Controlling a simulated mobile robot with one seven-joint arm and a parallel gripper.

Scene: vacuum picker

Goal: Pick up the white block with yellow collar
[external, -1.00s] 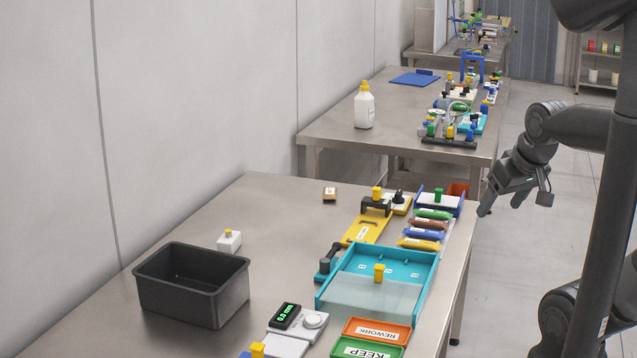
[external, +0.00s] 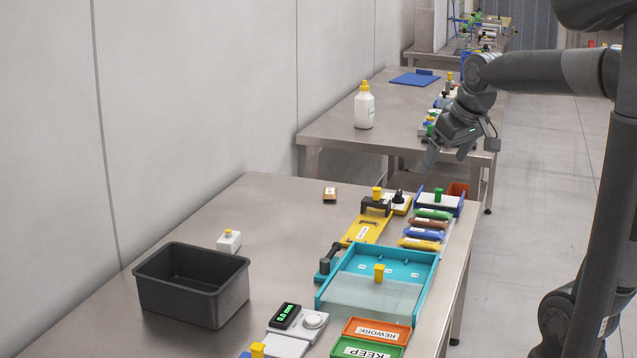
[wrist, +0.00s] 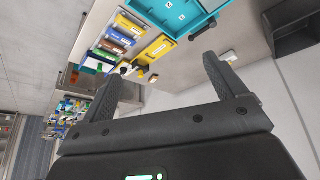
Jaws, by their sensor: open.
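In the wrist view a small white block (wrist: 230,56) near the bin looks like the same block. My gripper (external: 448,160) is open and empty, in the air past the far right end of the near table, well away from the block. Its two fingers also show spread apart in the wrist view (wrist: 160,90).
The black bin (external: 222,300) stands beside the block. A teal tray (external: 330,302), a yellow fixture (external: 364,230), several coloured pouches (external: 424,234) and orange and green trays (external: 377,333) fill the table's right side.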

